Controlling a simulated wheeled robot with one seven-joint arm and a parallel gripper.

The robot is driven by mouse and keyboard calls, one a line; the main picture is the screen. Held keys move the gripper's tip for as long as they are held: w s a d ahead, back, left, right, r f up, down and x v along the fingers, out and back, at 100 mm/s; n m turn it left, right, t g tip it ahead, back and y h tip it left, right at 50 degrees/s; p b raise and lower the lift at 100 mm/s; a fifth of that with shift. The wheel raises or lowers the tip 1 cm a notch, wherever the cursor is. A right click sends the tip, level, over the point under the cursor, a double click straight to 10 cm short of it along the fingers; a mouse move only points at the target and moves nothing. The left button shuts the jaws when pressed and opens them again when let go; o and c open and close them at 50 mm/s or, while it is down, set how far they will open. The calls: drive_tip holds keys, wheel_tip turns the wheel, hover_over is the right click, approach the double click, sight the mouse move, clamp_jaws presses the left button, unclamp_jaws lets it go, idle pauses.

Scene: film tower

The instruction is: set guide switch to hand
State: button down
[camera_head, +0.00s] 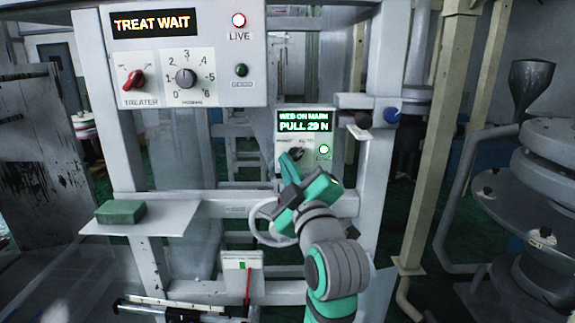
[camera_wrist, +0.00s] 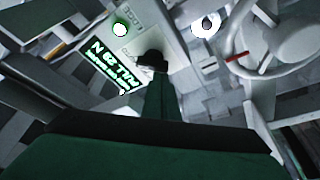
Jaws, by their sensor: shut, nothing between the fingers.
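The guide switch (camera_head: 295,154) is a small dark knob on a grey panel (camera_head: 284,170) below a green display reading "WEB ON MARK" and "PULL 29 N". The labels beside the knob are too small to read surely. My gripper (camera_head: 287,160) is shut and empty, with its tips at the knob's lower left. In the wrist view the dark knob (camera_wrist: 152,60) shows just beyond the tip of my gripper (camera_wrist: 158,82). They look very close or touching; I cannot tell which. The fingers hide part of the knob and panel.
A lit white lamp (camera_head: 323,149) is right of the knob. Above left, a panel (camera_head: 218,88) carries "TREAT WAIT", a red treater switch (camera_head: 133,80) and a numbered dial (camera_head: 186,78). A green block (camera_head: 120,211) lies on a shelf.

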drive_tip(key=shift+f+n, duration=0.1)
drive_tip(key=shift+n, duration=0.7)
drive_tip(key=n+g, duration=0.1)
drive_tip(key=n, duration=0.3)
drive_tip(key=d+f+n+g, duration=0.1)
drive_tip(key=n+g, duration=0.1)
drive_tip(key=n, duration=0.2)
drive_tip(key=n+g, duration=0.1)
drive_tip(key=n, duration=0.2)
drive_tip(key=shift+d+f+n, duration=0.15)
drive_tip(key=shift+d+n, duration=0.1)
drive_tip(key=shift+n, duration=0.15)
drive_tip(key=a+f, duration=0.3)
drive_tip(key=shift+a, duration=0.1)
drive_tip(key=r+v, duration=0.1)
drive_tip(key=v, duration=0.9)
drive_tip(key=shift+a+r, duration=0.15)
drive_tip(key=shift+a, duration=0.05)
